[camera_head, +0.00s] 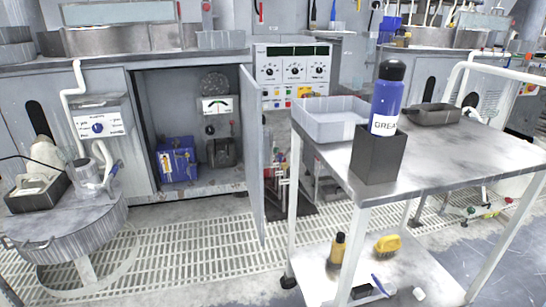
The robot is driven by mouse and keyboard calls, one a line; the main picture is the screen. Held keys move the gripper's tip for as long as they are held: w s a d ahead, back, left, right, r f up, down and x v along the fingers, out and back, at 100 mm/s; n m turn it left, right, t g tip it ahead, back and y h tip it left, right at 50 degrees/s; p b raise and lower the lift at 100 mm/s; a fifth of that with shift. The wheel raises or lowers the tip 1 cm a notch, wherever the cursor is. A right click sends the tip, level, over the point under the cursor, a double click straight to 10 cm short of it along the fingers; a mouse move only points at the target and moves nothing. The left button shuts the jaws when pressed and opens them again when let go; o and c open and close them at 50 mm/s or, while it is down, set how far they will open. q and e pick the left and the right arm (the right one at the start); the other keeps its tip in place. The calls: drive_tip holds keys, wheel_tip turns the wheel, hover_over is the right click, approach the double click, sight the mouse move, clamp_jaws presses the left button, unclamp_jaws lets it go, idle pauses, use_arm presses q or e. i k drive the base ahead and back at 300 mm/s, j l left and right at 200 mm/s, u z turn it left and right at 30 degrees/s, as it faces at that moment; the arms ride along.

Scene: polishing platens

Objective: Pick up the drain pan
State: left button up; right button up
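No object is labelled as the drain pan. A shallow dark grey pan with sloped sides (434,114) sits on the right part of a metal cart's top. A light grey rectangular open tub (330,122) sits at the cart's left back corner. Which of these is the drain pan I cannot tell for sure. A blue bottle with a black cap and a label starting "GREA" (386,95) stands in a dark square holder (378,158) at the cart's front, between the tub and the pan in the picture. Neither of my grippers shows.
The metal cart (460,160) has a white push rail (500,62) at the back right. Its lower shelf (400,262) holds a yellow bottle and a yellow brush. An open cabinet door (252,150) stands left of the cart.

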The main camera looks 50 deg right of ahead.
sight(441, 114)
drive_tip(key=k+l, duration=0.2)
drive_tip(key=l, duration=0.15)
drive_tip(key=k+l, duration=0.15)
drive_tip(key=l, duration=0.15)
drive_tip(key=k+l, duration=0.2)
drive_tip(key=l, duration=0.15)
drive_tip(key=k+l, duration=0.15)
drive_tip(key=l, duration=0.2)
drive_tip(key=k+l, duration=0.2)
drive_tip(key=l, duration=0.15)
drive_tip(key=z, duration=0.05)
